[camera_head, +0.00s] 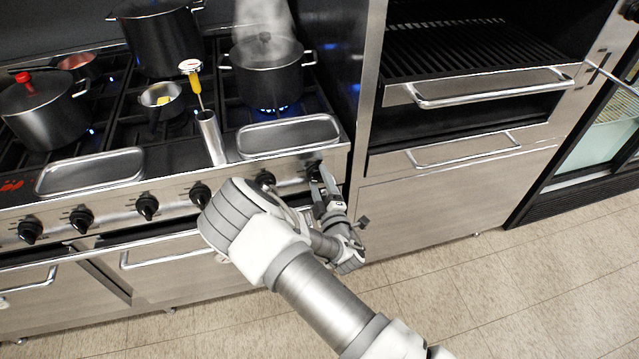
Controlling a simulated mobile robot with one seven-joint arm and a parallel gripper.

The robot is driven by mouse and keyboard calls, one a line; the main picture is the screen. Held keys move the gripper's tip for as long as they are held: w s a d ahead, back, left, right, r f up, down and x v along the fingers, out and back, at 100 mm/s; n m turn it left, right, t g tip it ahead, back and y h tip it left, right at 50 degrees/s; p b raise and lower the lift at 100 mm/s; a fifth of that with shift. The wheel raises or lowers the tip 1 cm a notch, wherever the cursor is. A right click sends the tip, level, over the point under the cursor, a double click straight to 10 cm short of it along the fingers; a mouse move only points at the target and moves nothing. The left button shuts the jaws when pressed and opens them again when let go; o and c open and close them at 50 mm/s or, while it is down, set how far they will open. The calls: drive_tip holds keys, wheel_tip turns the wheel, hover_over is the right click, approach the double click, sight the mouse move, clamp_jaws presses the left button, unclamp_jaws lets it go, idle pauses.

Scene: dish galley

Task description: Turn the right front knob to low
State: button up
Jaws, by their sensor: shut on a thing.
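A steel range carries a row of black knobs along its front panel. The rightmost knob (314,171) sits at the right end of the panel, partly covered by my gripper. My gripper (318,181) reaches up to the panel from below, with its fingers shut on this knob. The knob's pointer and markings are hidden or too small to read. A steaming black pot (268,78) stands on the right rear burner, with blue flame (278,109) under it.
Two steel trays (290,135) (90,172) lie on the range's front, with a steel cylinder (211,137) between them. Other knobs (265,180) run to the left. A grill unit with handles (490,88) stands to the right. The tiled floor (520,260) is clear.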

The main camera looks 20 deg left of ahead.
drive_tip(key=m+b, duration=0.3)
drive_tip(key=m, duration=0.3)
idle(0.6)
drive_tip(key=o, duration=1.4)
drive_tip(key=shift+c, duration=0.2)
drive_tip(key=b+v, duration=0.3)
drive_tip(key=v, duration=1.4)
drive_tip(key=shift+d, duration=0.2)
